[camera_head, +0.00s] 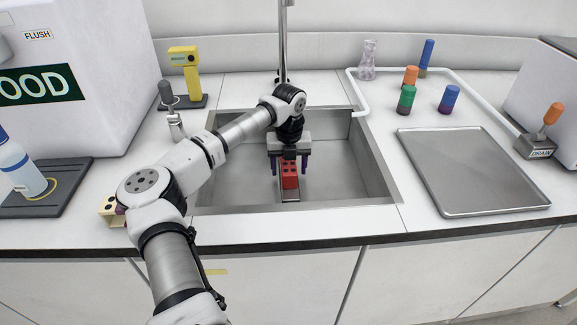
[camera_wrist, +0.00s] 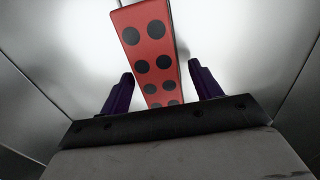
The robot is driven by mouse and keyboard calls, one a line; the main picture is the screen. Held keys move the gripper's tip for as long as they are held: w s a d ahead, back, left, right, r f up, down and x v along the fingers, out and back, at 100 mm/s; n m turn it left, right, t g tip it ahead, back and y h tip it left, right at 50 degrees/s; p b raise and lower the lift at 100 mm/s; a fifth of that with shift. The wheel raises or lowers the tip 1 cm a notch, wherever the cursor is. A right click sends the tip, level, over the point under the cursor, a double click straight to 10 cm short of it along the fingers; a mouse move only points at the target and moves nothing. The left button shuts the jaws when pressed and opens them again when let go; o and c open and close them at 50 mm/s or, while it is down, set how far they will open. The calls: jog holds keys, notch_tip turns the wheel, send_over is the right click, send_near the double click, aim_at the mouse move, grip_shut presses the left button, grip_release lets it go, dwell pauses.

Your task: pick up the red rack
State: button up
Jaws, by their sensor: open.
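The red rack (camera_head: 290,176) stands in the metal sink, and rows of dark round holes show on its top. It also shows in the wrist view (camera_wrist: 149,50), slightly slanted, running from the top edge down toward my gripper. My gripper (camera_head: 289,168) is over the sink, pointing down, with its two purple fingers apart. In the wrist view my gripper (camera_wrist: 162,90) has one finger on each side of the near end of the rack. A gap shows between the rack and each finger. The near end of the rack is hidden behind the gripper body.
The sink (camera_head: 350,185) has raised walls around the rack. A metal tray (camera_head: 474,170) lies on the counter at right, with several coloured tubes behind it. A yellow device (camera_head: 187,72) stands at the back left. A pale small rack (camera_head: 110,211) sits at the left front edge.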

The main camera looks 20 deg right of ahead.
jog(key=shift+c, duration=0.4)
jog(key=shift+r, duration=0.1)
jog(key=c, duration=1.1)
